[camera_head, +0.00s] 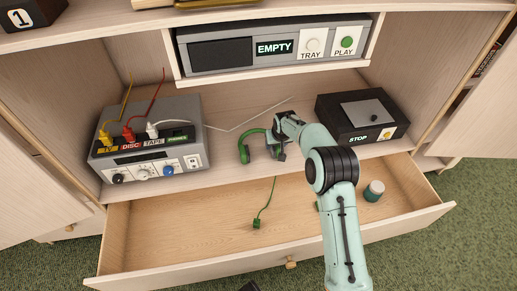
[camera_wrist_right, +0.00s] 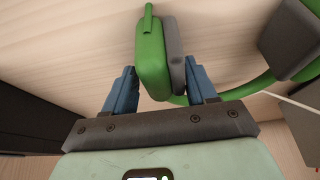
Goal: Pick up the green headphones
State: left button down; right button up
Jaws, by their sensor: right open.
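The green headphones (camera_head: 244,148) rest on the cabinet shelf, between the grey amplifier and the black player, partly hidden behind my right gripper (camera_head: 277,150). In the right wrist view, a green ear cup (camera_wrist_right: 150,58) with a grey pad sits between the two blue fingers of my right gripper (camera_wrist_right: 163,80). The green band curves off to the right towards a dark second cup. My left gripper is not in view.
The grey amplifier (camera_head: 150,153) with yellow, red and white plugs stands left. The black STOP player (camera_head: 345,128) stands right. Below, an open drawer (camera_head: 170,228) holds a green cable plug (camera_head: 256,224) and a small jar (camera_head: 374,190). The EMPTY/TRAY/PLAY unit (camera_head: 225,55) is above.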

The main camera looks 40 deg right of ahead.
jog(key=shift+w+d+f, duration=0.1)
jog(key=shift+w+f, duration=0.05)
jog(key=shift+f, duration=0.2)
jog(key=shift+r, duration=0.1)
grip_shut()
